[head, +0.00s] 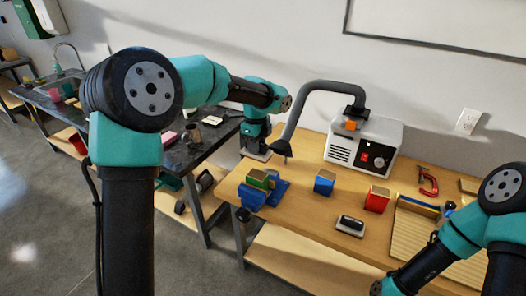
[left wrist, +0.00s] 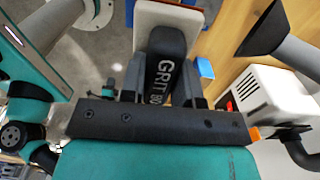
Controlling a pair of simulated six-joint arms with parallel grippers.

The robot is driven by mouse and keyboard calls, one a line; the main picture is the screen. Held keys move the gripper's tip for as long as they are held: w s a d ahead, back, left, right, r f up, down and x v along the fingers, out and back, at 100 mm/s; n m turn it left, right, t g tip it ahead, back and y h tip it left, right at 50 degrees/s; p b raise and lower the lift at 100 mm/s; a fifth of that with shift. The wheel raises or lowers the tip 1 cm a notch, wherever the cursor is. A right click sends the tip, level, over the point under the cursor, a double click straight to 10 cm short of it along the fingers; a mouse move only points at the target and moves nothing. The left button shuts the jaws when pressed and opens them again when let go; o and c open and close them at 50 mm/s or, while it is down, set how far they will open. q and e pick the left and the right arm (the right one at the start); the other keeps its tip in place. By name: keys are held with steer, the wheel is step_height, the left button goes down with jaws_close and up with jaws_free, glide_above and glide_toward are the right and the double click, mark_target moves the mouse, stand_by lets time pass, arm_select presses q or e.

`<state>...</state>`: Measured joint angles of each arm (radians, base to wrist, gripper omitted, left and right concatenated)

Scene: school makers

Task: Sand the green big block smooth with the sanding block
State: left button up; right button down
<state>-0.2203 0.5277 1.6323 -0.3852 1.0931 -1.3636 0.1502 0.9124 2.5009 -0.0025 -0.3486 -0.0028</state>
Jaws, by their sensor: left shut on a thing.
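The green big block (head: 258,179) has a tan top and sits in a blue vise (head: 269,193) near the left end of the wooden bench. My left gripper (head: 256,145) is shut on the sanding block (head: 259,155), above and slightly behind the green block, apart from it. In the left wrist view, the sanding block (left wrist: 167,70) is dark, with "GRIT" lettering and a pale, tan-edged part at its far end, between the fingers. The green block cannot be made out there. My right arm comes in at lower right; its gripper is outside the frame.
A blue block (head: 324,182) and a red block (head: 377,199) stand right of the vise. A black-and-white block (head: 350,225) lies in front. A white extractor (head: 365,142) with a grey hose (head: 311,92) stands behind, its nozzle close beside my left gripper. A red clamp (head: 428,180) lies right.

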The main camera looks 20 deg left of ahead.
arm_select(q)
steer(key=shift+f, duration=0.2)
steer(key=shift+f, duration=2.85)
